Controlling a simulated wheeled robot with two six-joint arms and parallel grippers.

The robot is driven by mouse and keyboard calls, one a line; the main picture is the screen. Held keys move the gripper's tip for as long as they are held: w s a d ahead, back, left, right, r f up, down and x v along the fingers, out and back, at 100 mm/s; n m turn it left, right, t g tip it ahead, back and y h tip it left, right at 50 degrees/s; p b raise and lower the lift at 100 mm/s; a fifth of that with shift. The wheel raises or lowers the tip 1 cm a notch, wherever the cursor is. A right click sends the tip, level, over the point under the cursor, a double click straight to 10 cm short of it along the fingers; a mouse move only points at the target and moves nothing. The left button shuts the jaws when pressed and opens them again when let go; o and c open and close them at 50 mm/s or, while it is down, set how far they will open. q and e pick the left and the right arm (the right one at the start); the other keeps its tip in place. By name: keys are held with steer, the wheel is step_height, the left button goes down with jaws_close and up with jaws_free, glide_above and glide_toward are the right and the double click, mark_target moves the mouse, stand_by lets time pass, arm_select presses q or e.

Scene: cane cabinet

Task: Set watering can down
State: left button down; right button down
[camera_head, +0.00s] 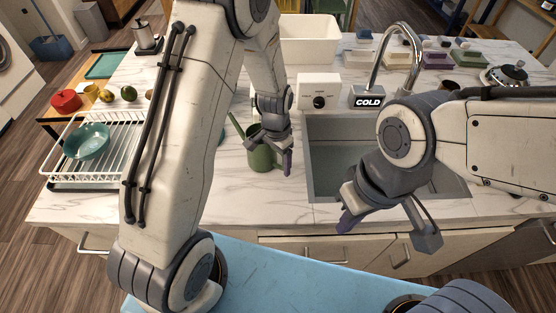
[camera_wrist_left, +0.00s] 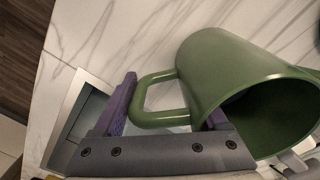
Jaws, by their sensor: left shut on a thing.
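The green watering can (camera_head: 262,155) is upright at the counter, left of the sink, with its spout pointing up and left. In the left wrist view the watering can (camera_wrist_left: 215,70) shows its round open top and its loop handle. My left gripper (camera_head: 281,152) is at the handle side, with the handle between its purple-tipped fingers, shut on it; the gripper also shows in the wrist view (camera_wrist_left: 172,95). I cannot tell whether the can's base touches the counter. My right gripper (camera_head: 388,230) is open and empty over the sink's front edge.
The marble counter (camera_head: 235,205) is clear in front of the can. The sink (camera_head: 335,165) with a tall faucet (camera_head: 383,50) lies to the right. A white box with a dial (camera_head: 318,92) stands behind. A dish rack (camera_head: 110,165) with a teal bowl (camera_head: 87,141) is at left.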

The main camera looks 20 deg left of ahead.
arm_select(q)
steer(key=shift+f, duration=0.15)
jaws_free()
